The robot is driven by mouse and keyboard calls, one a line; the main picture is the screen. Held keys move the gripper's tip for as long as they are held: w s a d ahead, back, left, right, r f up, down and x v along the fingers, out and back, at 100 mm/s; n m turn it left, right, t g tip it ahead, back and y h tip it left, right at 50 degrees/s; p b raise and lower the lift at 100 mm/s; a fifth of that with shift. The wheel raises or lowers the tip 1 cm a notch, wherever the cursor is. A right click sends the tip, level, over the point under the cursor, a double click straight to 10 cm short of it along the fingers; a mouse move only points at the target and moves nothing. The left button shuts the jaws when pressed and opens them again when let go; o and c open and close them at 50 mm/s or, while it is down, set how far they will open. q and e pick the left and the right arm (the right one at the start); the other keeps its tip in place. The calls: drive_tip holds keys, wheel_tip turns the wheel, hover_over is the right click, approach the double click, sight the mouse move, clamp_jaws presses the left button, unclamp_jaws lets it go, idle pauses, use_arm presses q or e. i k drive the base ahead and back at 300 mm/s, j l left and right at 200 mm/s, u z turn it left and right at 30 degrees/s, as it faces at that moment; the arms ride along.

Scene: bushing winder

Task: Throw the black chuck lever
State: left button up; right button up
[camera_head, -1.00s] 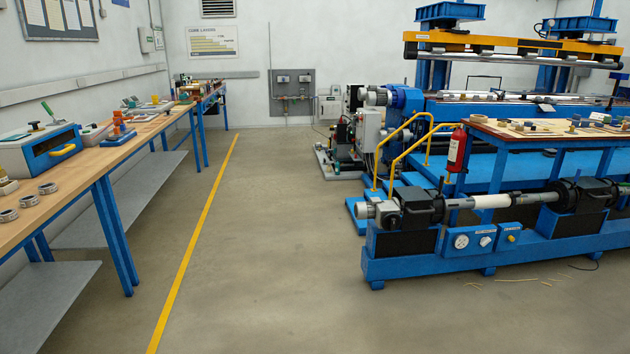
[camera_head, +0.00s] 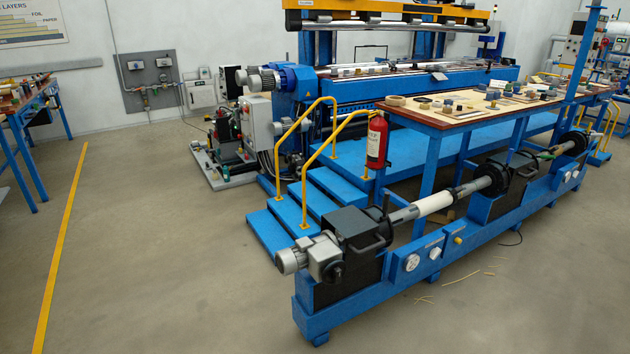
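The blue winder bench (camera_head: 400,283) runs from the lower middle to the right of the head view. Its dark headstock (camera_head: 362,230) sits at the near left end, with a grey motor (camera_head: 293,260) beside it. A thin black upright lever (camera_head: 386,204) stands by the headstock, where the shaft enters; it looks like the chuck lever, but it is small and partly merges with the dark parts around it. The shaft carries a white sleeve (camera_head: 434,203) and runs to a black flange (camera_head: 490,178) and second dark block (camera_head: 525,172). Neither of my grippers is in view.
A red fire extinguisher (camera_head: 376,140) hangs behind the bench, near blue steps (camera_head: 285,215) with yellow handrails. A table (camera_head: 420,116) with small parts stands behind. The floor (camera_head: 170,270) left of the bench is clear, crossed by a yellow line (camera_head: 60,255).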

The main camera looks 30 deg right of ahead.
sight(387, 196)
drive_tip(key=i+j+z, duration=0.1)
drive_tip(key=i+z, duration=0.2)
drive_tip(key=i+j+z, duration=0.25)
drive_tip(key=i, duration=0.3)
drive_tip(key=i+j+z, duration=0.15)
drive_tip(key=i+z, duration=0.15)
drive_tip(key=i+j+z, duration=0.25)
drive_tip(key=i+z, duration=0.25)
drive_tip(key=i+j+z, duration=0.3)
drive_tip(key=z, duration=0.2)
drive_tip(key=i+j+z, duration=0.2)
drive_tip(key=j+z, duration=0.3)
drive_tip(key=j, duration=0.15)
drive_tip(key=l+u, duration=0.15)
drive_tip(key=u, duration=0.6)
